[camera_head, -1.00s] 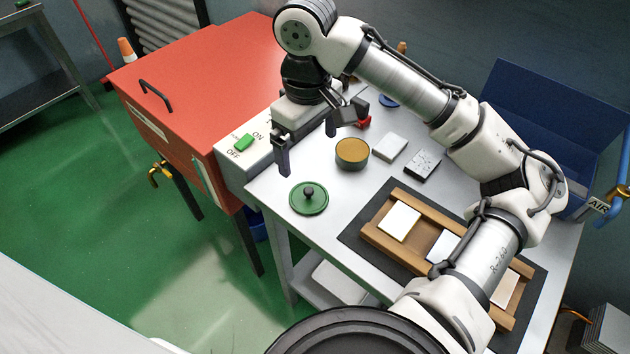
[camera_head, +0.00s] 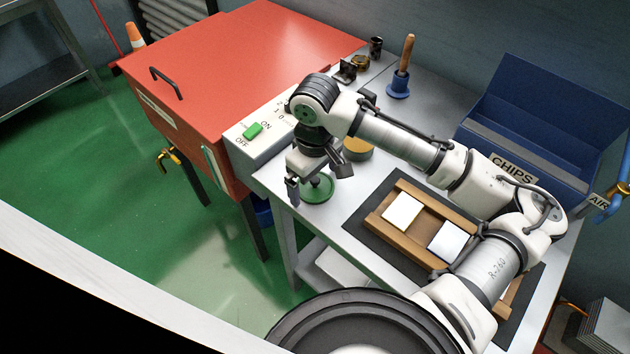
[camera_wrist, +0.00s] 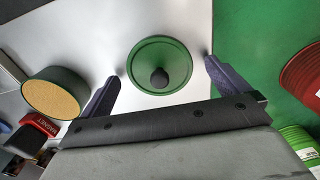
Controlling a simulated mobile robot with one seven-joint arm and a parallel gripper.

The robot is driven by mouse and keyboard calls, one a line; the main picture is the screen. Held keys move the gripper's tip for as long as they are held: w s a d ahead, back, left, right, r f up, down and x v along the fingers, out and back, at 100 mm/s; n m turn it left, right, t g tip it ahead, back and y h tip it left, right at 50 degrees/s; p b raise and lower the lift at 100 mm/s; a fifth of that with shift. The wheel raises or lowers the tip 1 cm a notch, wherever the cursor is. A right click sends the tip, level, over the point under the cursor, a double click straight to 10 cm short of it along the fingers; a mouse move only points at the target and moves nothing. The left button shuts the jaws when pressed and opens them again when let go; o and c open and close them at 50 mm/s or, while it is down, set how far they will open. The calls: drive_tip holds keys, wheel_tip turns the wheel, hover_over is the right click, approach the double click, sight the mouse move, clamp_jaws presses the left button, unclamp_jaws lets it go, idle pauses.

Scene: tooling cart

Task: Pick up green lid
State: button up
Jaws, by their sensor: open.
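The green lid (camera_head: 318,189) is a round disc with a dark knob, lying flat near the left edge of the grey cart top. In the wrist view the green lid (camera_wrist: 160,62) shows whole, with its black knob at the middle. My gripper (camera_head: 318,187) is just above the lid, partly hiding it in the head view. In the wrist view my gripper (camera_wrist: 158,75) is open, with one dark finger on each side of the lid and nothing held. I cannot tell how high the fingertips are above the cart top.
A round tin with a tan top (camera_wrist: 52,92) stands left of the lid in the wrist view. A wooden tray (camera_head: 420,228) with pale blocks lies on a dark mat. A red cabinet (camera_head: 240,70) with a switch box adjoins the cart. A blue chips bin (camera_head: 545,115) stands at the right.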

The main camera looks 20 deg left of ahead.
drive_tip(key=shift+f, duration=0.2)
drive_tip(key=c, duration=1)
drive_tip(key=shift+o, duration=0.2)
drive_tip(key=shift+r, duration=0.1)
